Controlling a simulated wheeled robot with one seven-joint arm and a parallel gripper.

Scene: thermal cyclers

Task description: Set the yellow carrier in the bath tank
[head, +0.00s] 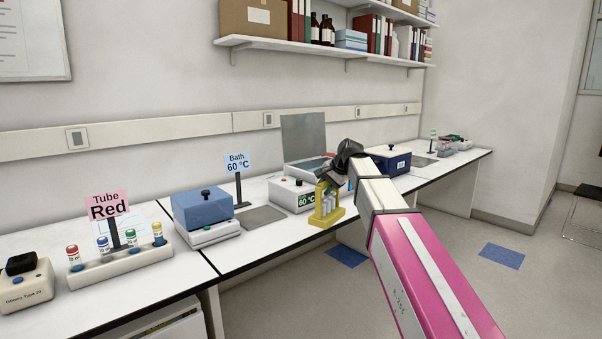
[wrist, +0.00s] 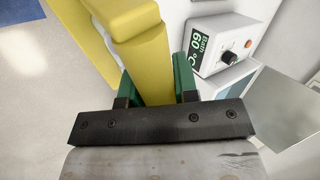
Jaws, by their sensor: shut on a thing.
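The yellow carrier (head: 323,212) holds several pale tubes and hangs upright from my gripper (head: 332,182), near the front edge of the bench. In the wrist view the green fingers of my gripper (wrist: 156,82) are shut on the carrier's yellow handle (wrist: 148,62). The bath (head: 284,196) stands behind the carrier, with a "60 °C" display and a knob. Its grey lid (head: 303,135) stands raised. The bath's control box also shows in the wrist view (wrist: 228,42), right of the carrier.
A "Bath 60 °C" sign (head: 237,164) stands behind a grey pad (head: 263,215). A blue-topped device (head: 203,207) is left of it. A dark blue box (head: 388,161) stands beyond my wrist. A tube rack (head: 120,265) sits at left.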

